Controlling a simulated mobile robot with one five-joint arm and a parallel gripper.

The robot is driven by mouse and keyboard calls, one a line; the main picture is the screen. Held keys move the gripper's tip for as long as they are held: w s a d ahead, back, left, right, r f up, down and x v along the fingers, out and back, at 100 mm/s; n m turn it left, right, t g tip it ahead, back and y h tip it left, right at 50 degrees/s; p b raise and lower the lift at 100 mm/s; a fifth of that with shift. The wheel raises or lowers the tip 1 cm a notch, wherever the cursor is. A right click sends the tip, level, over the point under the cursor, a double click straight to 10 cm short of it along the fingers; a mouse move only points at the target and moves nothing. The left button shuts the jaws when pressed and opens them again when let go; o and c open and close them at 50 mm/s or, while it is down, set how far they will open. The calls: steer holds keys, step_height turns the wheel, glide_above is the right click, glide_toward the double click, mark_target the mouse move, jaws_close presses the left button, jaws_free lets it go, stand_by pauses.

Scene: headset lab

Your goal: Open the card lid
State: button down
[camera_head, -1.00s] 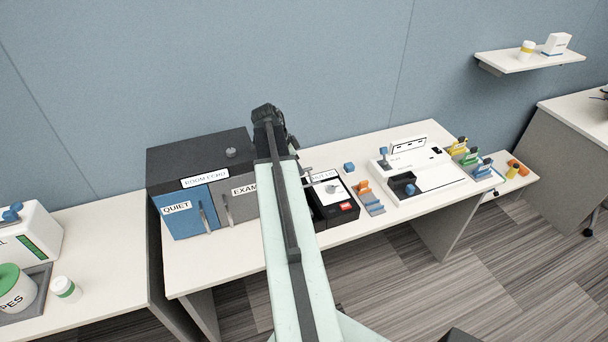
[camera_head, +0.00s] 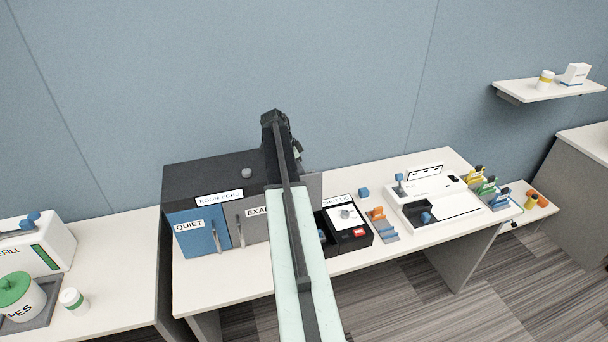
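A black box (camera_head: 355,240) with a white top, a round grey knob and a red label stands right of my arm on the middle table. My pale green arm reaches over the table and covers the box's left side. The dark joint at its far end is above the grey cabinet door. My gripper is hidden behind the arm, so its fingers and any contact do not show.
A dark cabinet (camera_head: 205,172) with blue and grey doors stands left of the arm. The table's front strip is clear.

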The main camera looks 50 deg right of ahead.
steer(key=shift+w+d, duration=0.4)
steer(key=shift+w, duration=0.2)
steer(key=c, duration=1.7)
jaws_free()
steer(key=shift+o, duration=1.2)
steer(key=shift+w+d+f, duration=0.2)
steer(key=shift+w+f, duration=0.1)
steer(key=shift+f, duration=0.05)
steer(key=shift+s+r, duration=0.1)
steer(key=shift+s, duration=0.05)
steer(key=shift+a, duration=0.1)
steer(key=p+v, duration=0.7)
steer(key=shift+r, duration=0.35)
steer(key=shift+a, duration=0.15)
